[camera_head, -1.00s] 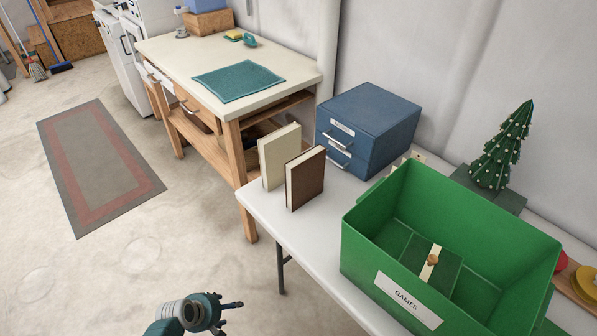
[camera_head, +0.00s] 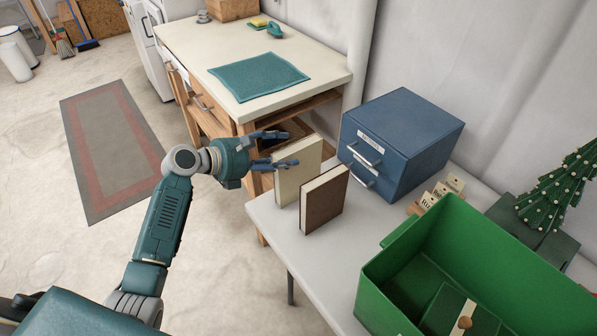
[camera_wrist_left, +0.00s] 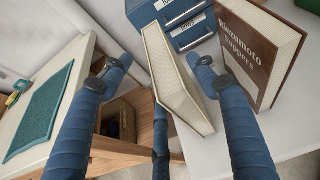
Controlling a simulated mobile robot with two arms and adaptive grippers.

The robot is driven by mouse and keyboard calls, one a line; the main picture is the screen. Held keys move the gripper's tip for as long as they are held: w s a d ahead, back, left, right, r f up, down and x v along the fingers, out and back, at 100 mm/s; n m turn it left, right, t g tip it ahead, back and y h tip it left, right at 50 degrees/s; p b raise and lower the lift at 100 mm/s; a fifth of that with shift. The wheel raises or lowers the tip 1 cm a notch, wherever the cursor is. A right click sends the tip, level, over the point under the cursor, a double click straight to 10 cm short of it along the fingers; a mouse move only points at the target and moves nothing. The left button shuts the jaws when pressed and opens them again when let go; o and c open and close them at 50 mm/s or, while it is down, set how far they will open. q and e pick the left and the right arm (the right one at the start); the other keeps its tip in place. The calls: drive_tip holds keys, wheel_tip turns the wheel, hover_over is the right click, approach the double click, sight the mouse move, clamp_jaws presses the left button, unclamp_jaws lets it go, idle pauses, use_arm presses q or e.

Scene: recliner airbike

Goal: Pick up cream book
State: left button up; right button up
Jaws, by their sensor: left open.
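The cream book (camera_head: 297,172) stands upright on the white table, just behind and left of a brown book (camera_head: 324,201). My left gripper (camera_head: 288,149) is open at the cream book's left end, with its fingers pointing right. In the left wrist view the cream book (camera_wrist_left: 178,75) stands between the spread blue fingers, tilted in the picture. Whether a finger touches the cream book I cannot tell. My right gripper is not in view.
A blue drawer box (camera_head: 408,135) stands close behind the books. A green bin (camera_head: 450,225) and a small decorated tree (camera_head: 562,195) are to the right. A wooden workbench (camera_head: 225,52) with a teal mat (camera_head: 258,77) adjoins the table at the left.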

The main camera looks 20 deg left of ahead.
sight(296, 150)
use_arm(q)
drive_tip(key=x, duration=0.5)
drive_tip(key=shift+d+r+p, duration=0.15)
drive_tip(key=shift+r+p, duration=0.05)
drive_tip(key=shift+p, duration=0.2)
drive_tip(key=shift+w+d+f, duration=0.15)
drive_tip(key=c, duration=0.3)
clamp_jaws()
use_arm(e)
drive_tip(key=shift+w+a+r, duration=0.15)
drive_tip(key=shift+w+r, duration=0.3)
drive_tip(key=shift+w, duration=0.3)
